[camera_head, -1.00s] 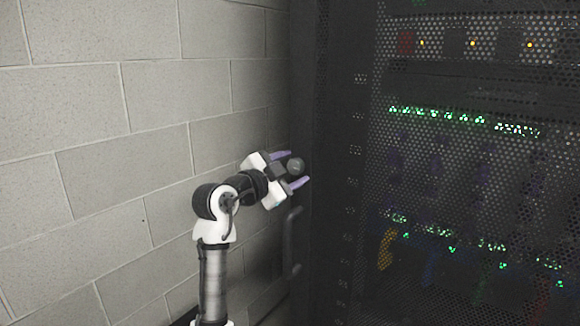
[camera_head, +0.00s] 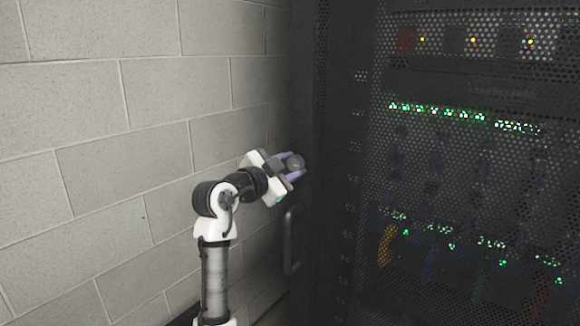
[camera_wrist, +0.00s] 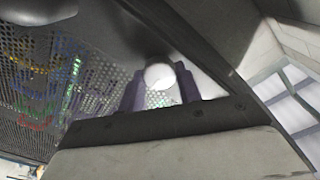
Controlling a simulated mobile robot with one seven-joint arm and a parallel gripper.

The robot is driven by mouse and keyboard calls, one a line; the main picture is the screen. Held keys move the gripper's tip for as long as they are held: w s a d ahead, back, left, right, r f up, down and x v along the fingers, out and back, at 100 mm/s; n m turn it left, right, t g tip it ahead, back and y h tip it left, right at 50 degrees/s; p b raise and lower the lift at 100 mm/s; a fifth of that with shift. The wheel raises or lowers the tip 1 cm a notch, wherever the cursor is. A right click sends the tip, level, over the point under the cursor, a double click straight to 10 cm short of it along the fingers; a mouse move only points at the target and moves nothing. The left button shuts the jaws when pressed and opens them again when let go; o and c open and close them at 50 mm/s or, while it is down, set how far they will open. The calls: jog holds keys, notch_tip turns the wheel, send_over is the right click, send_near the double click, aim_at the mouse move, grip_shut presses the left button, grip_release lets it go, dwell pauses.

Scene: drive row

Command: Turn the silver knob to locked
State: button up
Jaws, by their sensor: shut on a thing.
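The silver knob (camera_head: 297,163) is round and sits on the dark frame at the left edge of the rack door in the head view. It also shows as a bright round shape in the wrist view (camera_wrist: 160,77). My gripper (camera_head: 294,165) is at the knob, its purple fingers shut on it from above and below. In the wrist view my gripper (camera_wrist: 160,88) has one finger on each side of the knob. No mark showing the knob's locked position can be made out.
A dark vertical handle (camera_head: 289,242) is below the knob. The perforated rack door (camera_head: 450,180) with green and amber lights and coloured cables fills the right. A pale block wall (camera_head: 110,130) stands close on the left.

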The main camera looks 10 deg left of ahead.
jog(key=n, duration=0.4)
jog(key=shift+p, duration=0.3)
jog(key=n+p, duration=0.1)
jog(key=n, duration=0.3)
jog(key=shift+n, duration=0.4)
jog(key=n+p, duration=0.3)
jog(key=n, duration=0.2)
jog(key=shift+t, duration=0.3)
jog(key=shift+n+y+p, duration=0.4)
jog(key=shift+n+p, duration=0.3)
jog(key=shift+n, duration=0.9)
jog(key=shift+f+n, duration=0.1)
jog(key=shift+n, duration=0.2)
jog(key=o, duration=1)
